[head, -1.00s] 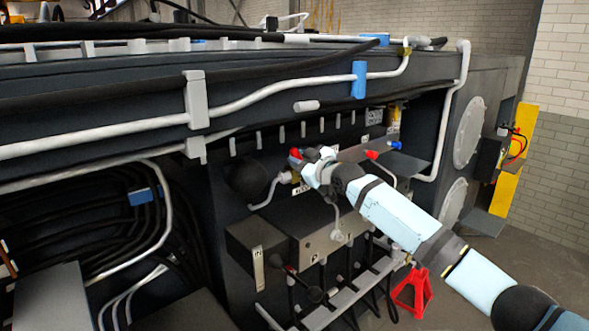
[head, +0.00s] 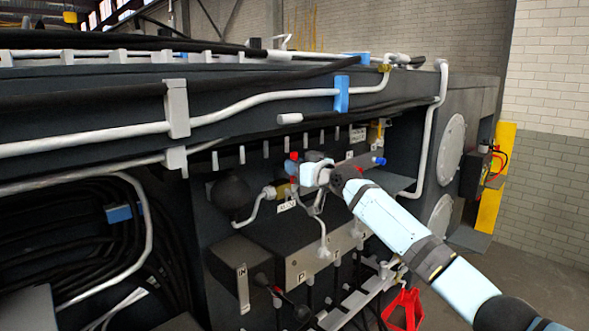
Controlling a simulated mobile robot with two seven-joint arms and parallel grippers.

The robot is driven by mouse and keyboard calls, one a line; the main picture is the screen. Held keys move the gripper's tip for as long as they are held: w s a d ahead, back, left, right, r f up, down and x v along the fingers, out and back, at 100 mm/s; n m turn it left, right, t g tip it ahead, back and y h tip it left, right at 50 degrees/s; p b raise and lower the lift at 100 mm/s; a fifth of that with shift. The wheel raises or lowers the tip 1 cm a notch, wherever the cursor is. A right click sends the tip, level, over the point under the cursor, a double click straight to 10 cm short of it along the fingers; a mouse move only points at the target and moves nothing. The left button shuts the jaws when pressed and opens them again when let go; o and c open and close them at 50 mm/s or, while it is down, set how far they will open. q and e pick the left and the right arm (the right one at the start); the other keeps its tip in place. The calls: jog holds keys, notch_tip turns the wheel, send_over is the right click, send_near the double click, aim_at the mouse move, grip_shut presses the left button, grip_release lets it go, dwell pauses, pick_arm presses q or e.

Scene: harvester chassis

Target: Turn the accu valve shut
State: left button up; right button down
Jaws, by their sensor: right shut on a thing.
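The accu valve shows a red handle (head: 291,161) and a brass body (head: 281,188) on the dark side of the chassis. A white label (head: 286,206) sits just below it. My right gripper (head: 300,170) reaches in from the right and is shut on the red handle. The gripper hides part of the handle and valve, so I cannot tell the handle's exact angle. A black ball-shaped accumulator (head: 231,194) is left of the valve, with a white pipe bending between them. My left gripper is not in view.
A blue-tipped part (head: 378,161) lies right behind my right wrist. A grey valve block (head: 310,262) juts out below. White pipes and black hoses run above along the beam (head: 230,100). A red stand (head: 403,309) is on the floor; open floor lies right.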

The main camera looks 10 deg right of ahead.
dwell(0.3)
jog(key=c, duration=0.9)
grip_release()
jog(key=shift+d, duration=0.1)
jog(key=shift+c, duration=0.2)
jog(key=b+v, duration=0.2)
jog(key=v, duration=1.1)
jog(key=shift+s+d, duration=0.25)
jog(key=shift+s, duration=0.1)
jog(key=shift+f, duration=0.1)
